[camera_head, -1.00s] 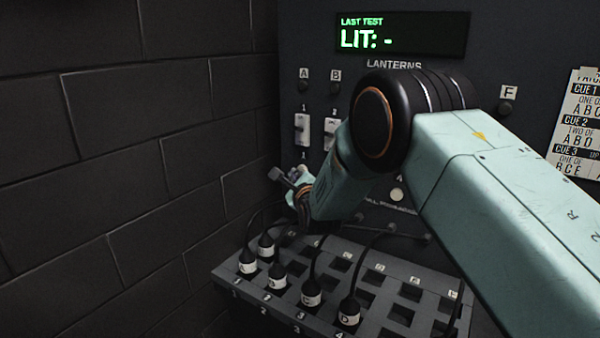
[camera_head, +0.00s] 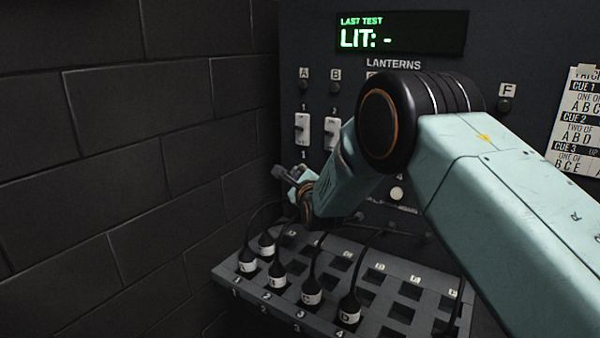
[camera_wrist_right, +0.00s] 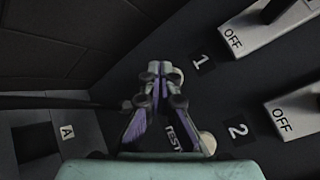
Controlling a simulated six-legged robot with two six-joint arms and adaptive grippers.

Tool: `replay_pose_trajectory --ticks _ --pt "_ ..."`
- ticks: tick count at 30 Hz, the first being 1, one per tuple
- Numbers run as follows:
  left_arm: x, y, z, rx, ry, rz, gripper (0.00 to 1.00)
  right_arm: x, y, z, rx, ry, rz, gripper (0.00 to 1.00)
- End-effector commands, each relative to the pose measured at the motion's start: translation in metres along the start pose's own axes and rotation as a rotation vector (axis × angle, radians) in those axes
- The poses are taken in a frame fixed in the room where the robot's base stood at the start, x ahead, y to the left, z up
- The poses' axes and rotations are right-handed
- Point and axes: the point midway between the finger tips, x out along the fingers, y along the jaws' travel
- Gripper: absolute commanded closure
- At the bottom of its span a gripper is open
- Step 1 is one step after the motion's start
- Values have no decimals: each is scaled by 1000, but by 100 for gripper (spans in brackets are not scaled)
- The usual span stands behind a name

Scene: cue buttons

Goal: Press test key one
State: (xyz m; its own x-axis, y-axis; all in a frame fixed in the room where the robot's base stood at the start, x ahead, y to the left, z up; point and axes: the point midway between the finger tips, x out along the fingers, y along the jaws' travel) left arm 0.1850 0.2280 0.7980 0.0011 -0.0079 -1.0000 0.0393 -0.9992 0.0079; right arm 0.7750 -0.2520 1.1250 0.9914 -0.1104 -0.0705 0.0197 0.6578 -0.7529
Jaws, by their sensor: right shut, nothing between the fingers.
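My right gripper (camera_head: 281,173) is shut and empty, its fingertips close to the dark panel below switch 1 (camera_head: 302,131). In the right wrist view the shut fingertips (camera_wrist_right: 161,70) are beside the printed label 1 (camera_wrist_right: 201,62). A pale round key (camera_wrist_right: 208,142) shows by the fingers, near label 2 (camera_wrist_right: 237,130) and the word TEST. The green display (camera_head: 402,35) reads "LIT: -". My left gripper is not in view.
A patch tray (camera_head: 398,312) with several plugged black cables stands below the panel. A brick wall (camera_head: 130,150) is close on the left. Switch 2 (camera_head: 332,133) is beside switch 1. A cue sheet (camera_head: 580,125) hangs at the right. My right arm hides much of the panel.

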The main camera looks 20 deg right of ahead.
Motion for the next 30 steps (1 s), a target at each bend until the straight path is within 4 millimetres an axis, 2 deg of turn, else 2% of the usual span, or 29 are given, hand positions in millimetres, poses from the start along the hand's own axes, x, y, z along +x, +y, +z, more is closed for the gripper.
replay_pose_trajectory --ticks 20,30 --pt "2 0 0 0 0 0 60 2 -2 -1 1 0 -1 100" --pt "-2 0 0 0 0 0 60 -8 3 6 0 -1 0 100"
